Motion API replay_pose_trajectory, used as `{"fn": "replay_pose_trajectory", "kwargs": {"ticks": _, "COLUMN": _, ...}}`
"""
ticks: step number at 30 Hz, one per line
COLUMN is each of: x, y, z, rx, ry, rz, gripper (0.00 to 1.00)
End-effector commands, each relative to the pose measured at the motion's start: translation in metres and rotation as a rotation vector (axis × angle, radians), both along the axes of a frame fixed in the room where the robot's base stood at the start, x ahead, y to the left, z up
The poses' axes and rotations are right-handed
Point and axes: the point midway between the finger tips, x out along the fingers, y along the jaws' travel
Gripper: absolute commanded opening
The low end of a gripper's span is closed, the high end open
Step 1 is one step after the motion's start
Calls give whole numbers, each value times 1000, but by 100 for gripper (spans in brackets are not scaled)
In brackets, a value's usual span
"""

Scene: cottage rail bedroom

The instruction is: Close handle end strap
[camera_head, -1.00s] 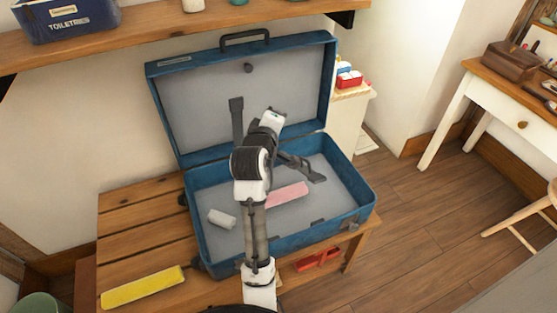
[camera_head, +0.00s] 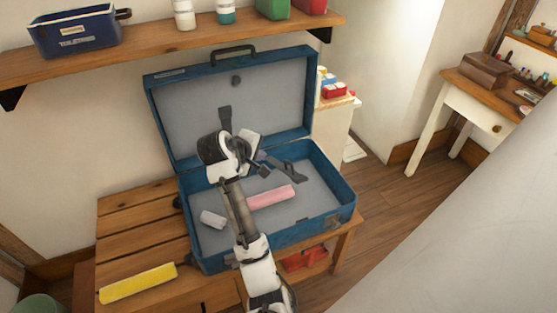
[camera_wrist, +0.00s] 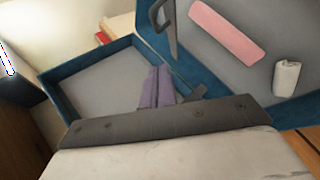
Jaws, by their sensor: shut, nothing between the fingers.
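The blue suitcase (camera_head: 330,205) lies open on a slatted wooden bench, its lid (camera_head: 290,85) raised towards the wall. A dark strap (camera_head: 225,118) stands along the inside of the lid, its lower part behind my arm. Another dark strap (camera_head: 290,173) lies bent at the right of the base; it also shows in the wrist view (camera_wrist: 165,30). My gripper (camera_head: 262,157) is shut and empty between lid and base, partly hidden by my wrist in the head view. In the wrist view its purplish fingers (camera_wrist: 157,86) appear in front of the lid, beside a dark strap piece (camera_wrist: 196,92).
A pink roll (camera_head: 271,197) and a white roll (camera_head: 212,219) lie in the base. A yellow bar (camera_head: 138,283) lies on the bench (camera_head: 130,230). The shelf (camera_head: 165,47) above holds a toiletries box (camera_head: 78,35) and jars.

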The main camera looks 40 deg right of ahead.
Motion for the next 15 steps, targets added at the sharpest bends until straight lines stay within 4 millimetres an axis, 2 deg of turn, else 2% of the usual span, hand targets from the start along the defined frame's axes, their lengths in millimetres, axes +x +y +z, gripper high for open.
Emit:
{"fn": "replay_pose_trajectory", "kwargs": {"ticks": 9, "x": 17, "y": -46, "z": -46, "rx": 2, "ry": 1, "rz": -2, "gripper": 0}}
{"fn": "replay_pose_trajectory", "kwargs": {"ticks": 15, "x": 4, "y": -67, "z": -59, "rx": 1, "ry": -1, "rz": -1, "gripper": 0}}
